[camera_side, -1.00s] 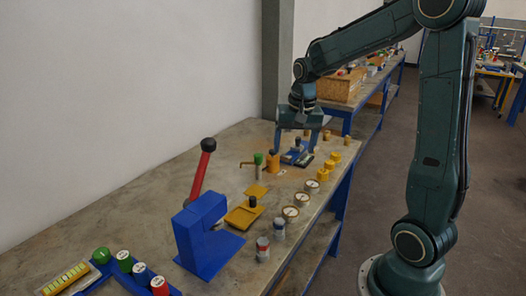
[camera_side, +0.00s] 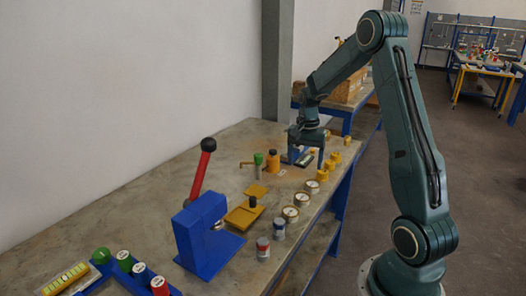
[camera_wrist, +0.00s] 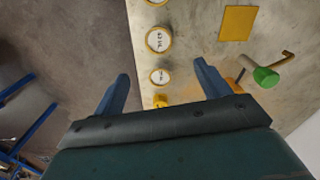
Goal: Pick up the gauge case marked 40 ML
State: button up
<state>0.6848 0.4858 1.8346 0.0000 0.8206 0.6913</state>
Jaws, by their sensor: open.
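Several round gauge cases with white faces and brass-coloured rims stand in a row along the table's edge. In the side view three show: a near one (camera_side: 290,213), a middle one (camera_side: 301,199) and a far one (camera_side: 312,186). In the wrist view a larger case (camera_wrist: 158,39) lies ahead of my fingers and a smaller case (camera_wrist: 160,77) appears between the fingertips. The face lettering is too small to read surely, so I cannot tell which is 40 ML. My gripper (camera_side: 306,163) is open and empty above the table's far part; its fingers also show in the wrist view (camera_wrist: 161,72).
Yellow pieces (camera_side: 323,174) stand near the row's far end. An orange bottle (camera_side: 272,161), a green-topped part (camera_wrist: 265,77) and a yellow plate (camera_wrist: 237,23) lie inward. A blue press (camera_side: 203,240) with a red handle and two small cans (camera_side: 263,248) stand nearer.

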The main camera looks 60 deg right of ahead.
send_over(302, 196)
notch_tip(302, 196, down, 8)
jog(key=shift+f, duration=0.1)
dwell(0.3)
jog(key=shift+a+f, duration=0.15)
jog(key=shift+f, duration=2.45)
jog(key=shift+c, duration=0.2)
jog(key=c, duration=1.1)
jog(key=shift+r, duration=0.1)
notch_tip(302, 196, up, 20)
jog(key=shift+f, duration=0.1)
